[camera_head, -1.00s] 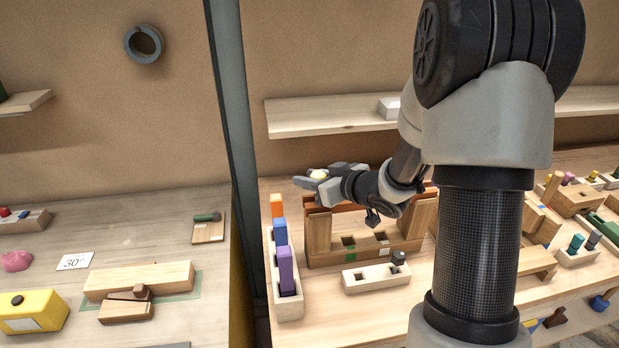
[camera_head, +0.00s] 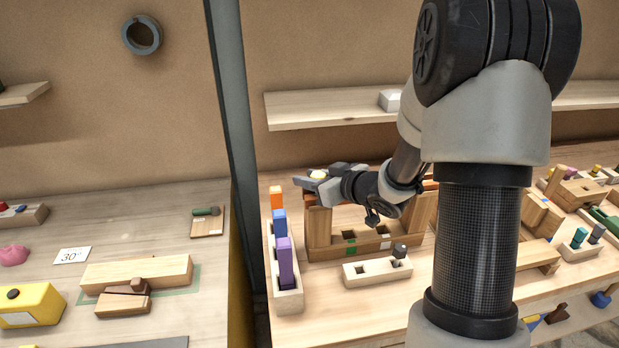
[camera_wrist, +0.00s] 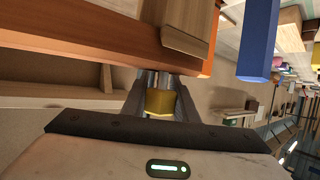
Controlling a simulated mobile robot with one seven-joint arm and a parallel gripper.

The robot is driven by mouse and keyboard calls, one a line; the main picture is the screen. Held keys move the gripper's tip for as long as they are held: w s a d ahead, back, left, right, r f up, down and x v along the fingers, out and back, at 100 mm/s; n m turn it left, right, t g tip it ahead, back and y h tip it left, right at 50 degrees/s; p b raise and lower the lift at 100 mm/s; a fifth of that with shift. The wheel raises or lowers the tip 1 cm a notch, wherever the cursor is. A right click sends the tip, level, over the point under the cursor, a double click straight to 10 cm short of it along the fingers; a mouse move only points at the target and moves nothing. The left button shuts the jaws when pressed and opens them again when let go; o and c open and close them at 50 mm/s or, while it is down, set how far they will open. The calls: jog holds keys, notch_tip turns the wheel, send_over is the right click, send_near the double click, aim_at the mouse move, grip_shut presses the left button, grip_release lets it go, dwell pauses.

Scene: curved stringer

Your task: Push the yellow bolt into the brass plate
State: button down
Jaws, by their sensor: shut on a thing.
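My gripper (camera_head: 318,179) is shut on the yellow bolt (camera_wrist: 160,102), which sits between the two dark fingers in the wrist view. In the head view a small part of the yellow bolt (camera_head: 318,174) shows at the fingertips. The gripper reaches left, just above the left end of the wooden frame (camera_head: 318,226). In the wrist view an orange-brown beam (camera_wrist: 75,48) of wood lies just ahead of the fingers. I cannot pick out the brass plate in either view. Whether the bolt touches anything is unclear.
A pale rack (camera_head: 289,303) with orange, blue and purple (camera_head: 285,263) upright blocks stands left of the frame. A low pale block (camera_head: 370,272) with a dark peg lies in front. A shelf (camera_head: 330,112) is behind. More wooden fixtures stand at the right.

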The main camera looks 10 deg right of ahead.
jog(key=shift+f, duration=0.4)
jog(key=c, duration=1.3)
grip_release()
jog(key=shift+c, duration=0.2)
jog(key=p+v, duration=0.1)
jog(key=v, duration=1.6)
jog(key=shift+s, duration=0.2)
jog(key=shift+d, duration=0.15)
